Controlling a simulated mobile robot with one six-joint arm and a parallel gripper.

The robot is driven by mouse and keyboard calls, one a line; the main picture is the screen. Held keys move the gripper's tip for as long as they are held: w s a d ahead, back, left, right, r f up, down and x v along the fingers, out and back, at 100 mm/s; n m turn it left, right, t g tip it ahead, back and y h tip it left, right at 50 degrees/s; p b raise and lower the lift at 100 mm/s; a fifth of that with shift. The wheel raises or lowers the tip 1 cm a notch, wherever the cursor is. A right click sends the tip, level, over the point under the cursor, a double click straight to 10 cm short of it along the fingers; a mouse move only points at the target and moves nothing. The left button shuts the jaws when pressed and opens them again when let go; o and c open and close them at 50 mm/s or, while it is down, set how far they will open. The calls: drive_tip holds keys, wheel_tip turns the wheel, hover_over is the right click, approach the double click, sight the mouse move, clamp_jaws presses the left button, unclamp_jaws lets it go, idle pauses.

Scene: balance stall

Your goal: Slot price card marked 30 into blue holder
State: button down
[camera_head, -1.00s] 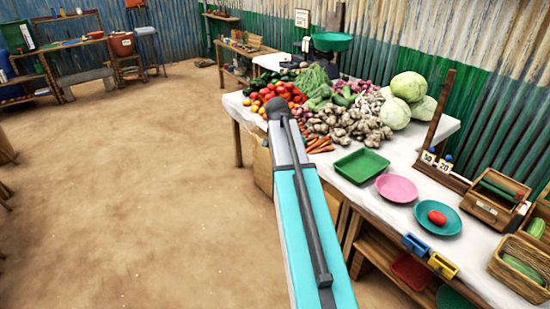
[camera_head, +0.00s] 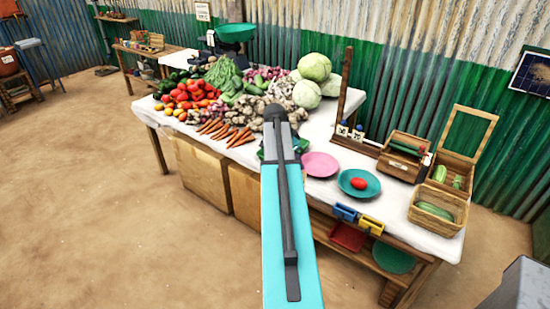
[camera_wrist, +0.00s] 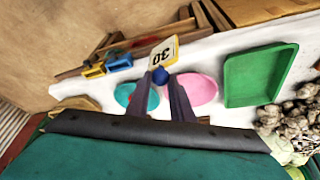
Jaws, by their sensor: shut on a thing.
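In the wrist view a white price card marked 30 (camera_wrist: 163,52), with a yellowish edge, is held by its blue knob (camera_wrist: 160,76) between the fingers of my gripper (camera_wrist: 162,84). The card appears tilted, with its number upside down in this view. The blue holder (camera_head: 345,212) is on the table's front edge, left of a yellow holder (camera_head: 371,225). In the wrist view the blue holder (camera_wrist: 119,63) is left of the card, apart from it. In the head view my arm hides the gripper and card.
A pink plate (camera_head: 320,165), a teal plate (camera_head: 349,188) with a red tomato (camera_head: 359,183), and a wooden card rack (camera_head: 360,144) with two cards stand nearby. A green tray (camera_wrist: 238,82) is right in the wrist view. Vegetables crowd the table's left; crates (camera_head: 437,221) stand right.

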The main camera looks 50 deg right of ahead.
drive_tip(key=s+d+f+m, duration=0.1)
drive_tip(key=s+d, duration=0.2)
drive_tip(key=s, duration=0.3)
drive_tip(key=s+d+f+m+g, duration=0.1)
drive_tip(key=s+d, duration=0.1)
drive_tip(key=s, duration=0.3)
drive_tip(key=s+d+f+m, duration=0.1)
drive_tip(key=s+d, duration=0.2)
drive_tip(key=s, duration=0.3)
wheel_tip(320, 180, down, 7)
drive_tip(key=s, duration=0.2)
drive_tip(key=shift+s+d+y, duration=0.3)
drive_tip(key=shift+d, duration=0.05)
drive_tip(key=shift+f, duration=0.1)
drive_tip(key=c, duration=0.9)
unclamp_jaws()
drive_tip(key=shift+r+p, duration=0.2)
drive_tip(key=shift+p, duration=0.15)
drive_tip(key=shift+r+p, duration=1.2)
drive_tip(key=shift+r, duration=2.1)
drive_tip(key=shift+w, duration=0.1)
